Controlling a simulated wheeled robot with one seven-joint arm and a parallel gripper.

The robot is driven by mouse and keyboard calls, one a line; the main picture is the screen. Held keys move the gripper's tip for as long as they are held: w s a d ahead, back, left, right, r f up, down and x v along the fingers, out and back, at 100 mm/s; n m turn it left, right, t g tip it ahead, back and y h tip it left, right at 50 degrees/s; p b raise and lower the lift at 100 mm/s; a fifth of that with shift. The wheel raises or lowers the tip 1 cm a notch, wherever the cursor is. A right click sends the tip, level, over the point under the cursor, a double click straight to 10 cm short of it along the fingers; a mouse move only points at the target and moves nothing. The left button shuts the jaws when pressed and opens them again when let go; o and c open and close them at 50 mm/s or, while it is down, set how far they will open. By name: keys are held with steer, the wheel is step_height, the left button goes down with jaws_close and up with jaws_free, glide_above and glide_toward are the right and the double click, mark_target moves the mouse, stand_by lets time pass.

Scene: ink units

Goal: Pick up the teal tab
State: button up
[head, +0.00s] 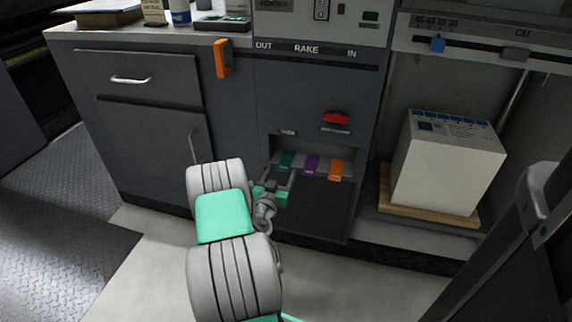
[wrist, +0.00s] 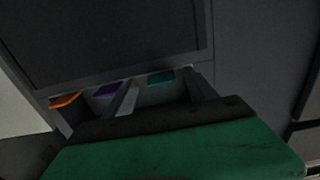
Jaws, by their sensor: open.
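The teal tab (head: 287,160) is at the left of a row of three tabs in a recess low in the grey cabinet. My gripper (head: 281,174) is open, just in front of it at the recess. In the wrist view, the teal tab (wrist: 161,77) shows between the tips of my two fingers (wrist: 160,84). I cannot tell how much depth separates the fingers from the tab. No tab is seen gripped. My fingers and wrist partly cover the recess in the head view.
A purple tab (head: 311,165) and an orange tab (head: 337,170) stand to the right of the teal one. A dark open flap (head: 315,208) lies below the recess. A white box (head: 445,165) stands on a wooden board at the right. A red lever (head: 336,118) is above.

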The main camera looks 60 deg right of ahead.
steer(key=shift+w+d, duration=0.15)
steer(key=shift+d, duration=0.4)
steer(key=shift+c, duration=0.5)
steer(key=c, duration=1.3)
steer(key=shift+r, duration=0.1)
steer(key=shift+r, duration=0.1)
